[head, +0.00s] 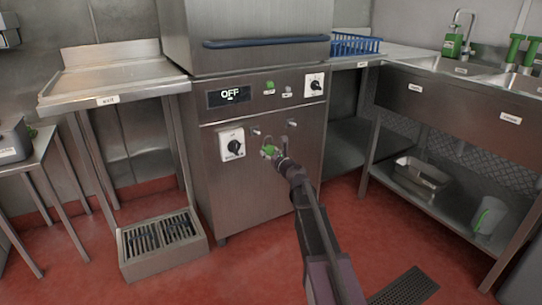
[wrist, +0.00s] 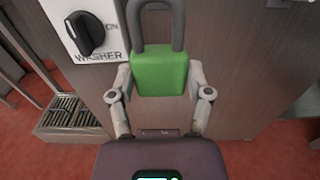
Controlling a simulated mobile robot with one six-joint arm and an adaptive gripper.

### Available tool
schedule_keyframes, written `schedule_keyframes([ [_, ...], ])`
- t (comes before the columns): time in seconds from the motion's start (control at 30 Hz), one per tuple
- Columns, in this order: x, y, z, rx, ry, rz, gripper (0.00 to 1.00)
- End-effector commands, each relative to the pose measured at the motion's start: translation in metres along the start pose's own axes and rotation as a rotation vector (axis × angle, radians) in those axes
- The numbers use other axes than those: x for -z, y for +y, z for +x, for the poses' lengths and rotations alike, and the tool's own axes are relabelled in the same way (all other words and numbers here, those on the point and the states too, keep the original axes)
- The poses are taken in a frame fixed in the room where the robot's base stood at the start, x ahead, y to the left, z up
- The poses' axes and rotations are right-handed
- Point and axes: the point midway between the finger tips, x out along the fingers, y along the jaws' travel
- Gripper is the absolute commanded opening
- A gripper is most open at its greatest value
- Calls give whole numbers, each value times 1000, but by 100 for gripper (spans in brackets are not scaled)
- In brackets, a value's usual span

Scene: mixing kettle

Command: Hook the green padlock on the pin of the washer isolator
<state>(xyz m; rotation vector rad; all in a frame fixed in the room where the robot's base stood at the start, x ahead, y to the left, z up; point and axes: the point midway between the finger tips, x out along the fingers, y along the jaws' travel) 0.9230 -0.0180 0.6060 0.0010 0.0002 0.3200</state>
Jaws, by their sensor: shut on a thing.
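The green padlock (wrist: 160,70) is held upright between the two fingers of my gripper (wrist: 160,82), its dark shackle (wrist: 178,28) pointing up and cut off by the wrist view's top edge. In the head view the padlock (head: 268,150) and my gripper (head: 271,153) are in front of the machine, right of and slightly below the washer isolator (head: 231,144). The isolator, a white plate with a black knob (wrist: 88,34), reads WASHER. A small metal pin (head: 256,131) sticks out right of it, above the padlock. No pin shows in the wrist view.
A second pin (head: 292,123) stands further right on the steel panel. Above are an OFF display (head: 229,96) and another dial (head: 314,84). A floor drain box (head: 160,243) is at lower left and a sink counter (head: 430,100) at right.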

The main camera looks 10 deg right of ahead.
Motion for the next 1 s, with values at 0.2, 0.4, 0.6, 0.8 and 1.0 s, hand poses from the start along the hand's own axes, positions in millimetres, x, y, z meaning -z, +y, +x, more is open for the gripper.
schedule_keyframes([
  [0.2, 0, 0, 0, 0, 0, 0, 16],
  [0.4, 0, -1, 3, 1, 0, 0, 16],
  [0.6, 0, -2, 12, 1, 0, 0, 16],
  [0.8, 0, -2, 27, 1, 0, 0, 16],
  [1.0, 0, -2, 44, 1, 0, 0, 16],
])
